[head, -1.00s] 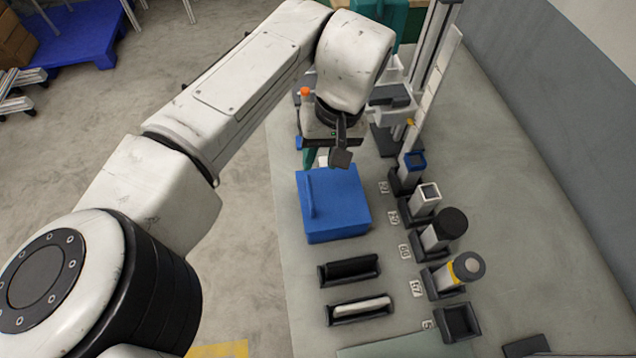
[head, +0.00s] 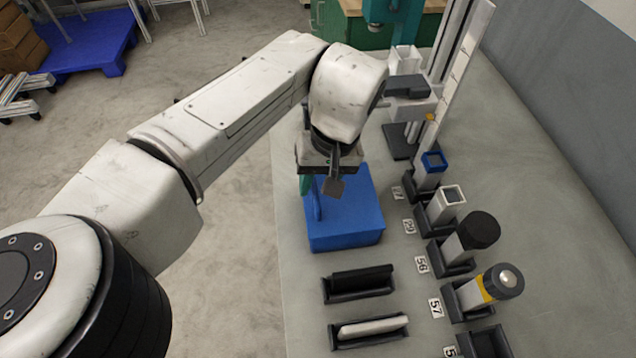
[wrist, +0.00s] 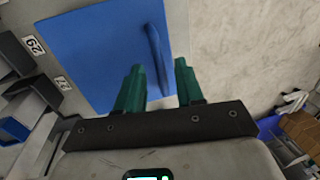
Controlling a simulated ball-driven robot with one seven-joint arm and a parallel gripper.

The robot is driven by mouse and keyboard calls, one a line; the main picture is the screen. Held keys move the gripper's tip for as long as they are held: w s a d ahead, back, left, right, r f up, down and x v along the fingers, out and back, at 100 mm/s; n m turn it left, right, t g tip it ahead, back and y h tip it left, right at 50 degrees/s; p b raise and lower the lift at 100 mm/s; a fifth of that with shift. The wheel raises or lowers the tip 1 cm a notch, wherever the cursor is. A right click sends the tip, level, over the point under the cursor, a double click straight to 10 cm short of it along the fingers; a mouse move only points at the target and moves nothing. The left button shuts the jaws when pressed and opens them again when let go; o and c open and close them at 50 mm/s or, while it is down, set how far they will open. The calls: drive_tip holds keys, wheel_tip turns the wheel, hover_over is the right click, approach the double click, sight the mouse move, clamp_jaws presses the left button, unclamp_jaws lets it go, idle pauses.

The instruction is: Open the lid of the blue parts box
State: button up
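The blue parts box (head: 358,207) stands on the grey bench with its flat lid shut. A raised blue bar handle (head: 317,203) runs along the lid's left side. My gripper (head: 309,184) is over the far left part of the box, close to the handle's far end, and partly hides the lid. In the wrist view, the two green fingers (wrist: 161,76) are apart with nothing between their tips. The handle (wrist: 158,52) lies just ahead, in line with the gap between them. I cannot tell the height of the fingertips above the lid.
Two black holders (head: 360,283) sit nearer than the box, one with a pale piece (head: 372,326). A row of upright parts in numbered black stands (head: 470,235) runs along the right. A tall post fixture (head: 440,90) stands behind. The bench's left edge is close to the box.

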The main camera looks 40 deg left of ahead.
drive_tip(key=shift+c, duration=0.3)
clamp_jaws()
idle(1.1)
